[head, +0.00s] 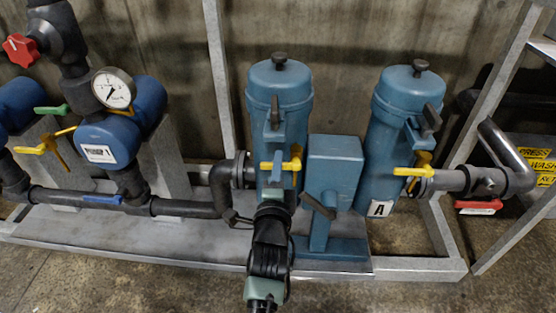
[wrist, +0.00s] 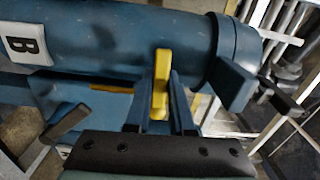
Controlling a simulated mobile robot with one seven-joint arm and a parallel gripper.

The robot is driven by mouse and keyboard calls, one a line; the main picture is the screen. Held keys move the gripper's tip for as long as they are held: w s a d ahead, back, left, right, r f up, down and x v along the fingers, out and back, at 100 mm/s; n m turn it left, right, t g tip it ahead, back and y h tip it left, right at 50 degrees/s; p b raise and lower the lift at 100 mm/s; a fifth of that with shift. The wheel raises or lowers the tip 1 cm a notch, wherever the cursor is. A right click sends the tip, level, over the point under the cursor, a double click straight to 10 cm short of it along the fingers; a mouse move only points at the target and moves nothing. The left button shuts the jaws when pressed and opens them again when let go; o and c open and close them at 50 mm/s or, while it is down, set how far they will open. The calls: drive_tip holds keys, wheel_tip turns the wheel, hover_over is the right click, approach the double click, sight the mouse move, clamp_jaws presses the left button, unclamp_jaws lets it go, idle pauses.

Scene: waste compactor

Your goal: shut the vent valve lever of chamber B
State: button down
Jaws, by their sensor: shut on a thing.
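Chamber B is the left blue canister (head: 280,95), its black knob on top; its white B label (wrist: 27,45) shows in the wrist view. Its yellow lever (head: 291,166) sits low on its front, and one yellow part (wrist: 160,80) stands between my fingers in the wrist view. Another yellow part (wrist: 108,87) shows left of the fingers. My gripper (wrist: 161,95) is shut on the yellow lever, one finger on each side. In the head view my arm rises from the bottom in front of chamber B, and the fingertips are hard to make out.
Chamber A (head: 397,120) stands to the right with its own yellow lever (head: 413,171). A blue block (head: 334,165) with a dark handle (head: 318,207) is between them. A gauge (head: 113,88) and blue pipework are at left. Grey frame posts stand behind and right.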

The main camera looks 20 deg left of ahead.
drive_tip(key=shift+m, duration=0.4)
drive_tip(key=c, duration=0.8)
unclamp_jaws()
drive_tip(key=shift+r, duration=0.1)
drive_tip(key=shift+b+v, duration=0.9)
drive_tip(key=shift+v, duration=5.6)
drive_tip(key=shift+r, duration=0.15)
